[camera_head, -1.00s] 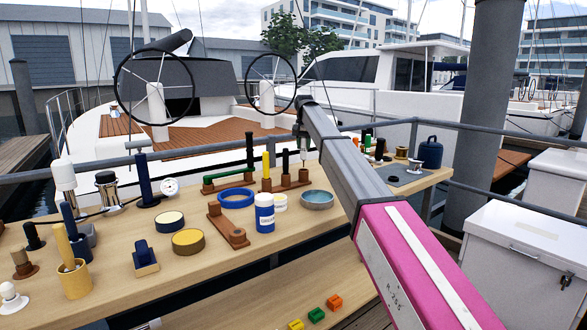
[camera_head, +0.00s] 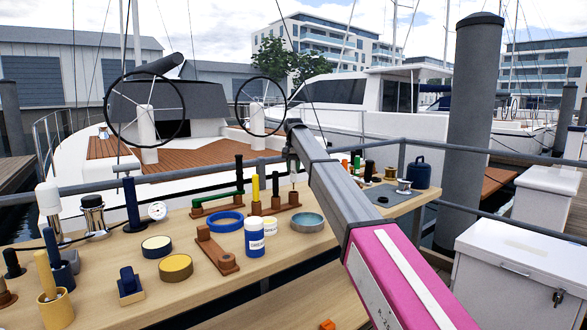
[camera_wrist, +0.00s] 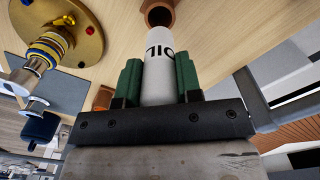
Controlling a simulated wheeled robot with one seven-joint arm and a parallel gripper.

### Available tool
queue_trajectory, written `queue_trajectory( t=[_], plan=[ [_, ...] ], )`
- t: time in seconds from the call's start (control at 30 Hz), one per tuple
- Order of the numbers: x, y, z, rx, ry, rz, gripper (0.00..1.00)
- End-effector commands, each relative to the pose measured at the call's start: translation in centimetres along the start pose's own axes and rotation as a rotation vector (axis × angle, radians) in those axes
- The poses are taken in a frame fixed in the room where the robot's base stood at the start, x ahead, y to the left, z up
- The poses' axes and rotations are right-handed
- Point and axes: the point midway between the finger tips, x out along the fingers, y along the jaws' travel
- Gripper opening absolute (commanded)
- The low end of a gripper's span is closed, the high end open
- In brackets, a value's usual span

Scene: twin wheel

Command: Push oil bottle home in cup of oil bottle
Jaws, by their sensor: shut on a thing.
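The oil bottle (camera_wrist: 158,80) is white with dark lettering. It stands between the green fingers of my gripper (camera_wrist: 157,72), which is shut on it. A brown cup (camera_wrist: 157,3) with a dark opening shows at the top of the wrist view. The bottle's far end reaches the edge of that opening; I cannot tell whether it is inside. In the head view my gripper (camera_head: 291,160) is above the right end of a brown peg block (camera_head: 268,210). The bottle shows there only as a thin pale strip (camera_head: 293,175), and its lower end is unclear.
A yellow peg (camera_head: 255,188) and dark pegs stand close to the left of my gripper. A blue-labelled white jar (camera_head: 254,238) and a grey-blue bowl (camera_head: 307,222) stand in front. A brass disc (camera_wrist: 90,30) with a ringed post lies left in the wrist view.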

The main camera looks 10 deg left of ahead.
Motion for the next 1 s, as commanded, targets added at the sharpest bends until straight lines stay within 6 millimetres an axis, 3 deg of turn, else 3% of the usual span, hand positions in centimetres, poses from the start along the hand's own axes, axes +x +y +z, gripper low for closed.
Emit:
queue_trajectory(
  t=[1.0],
  plan=[
    [2.0, 0.0, 0.0, 0.000, 0.000, 0.000, 0.06]
  ],
)
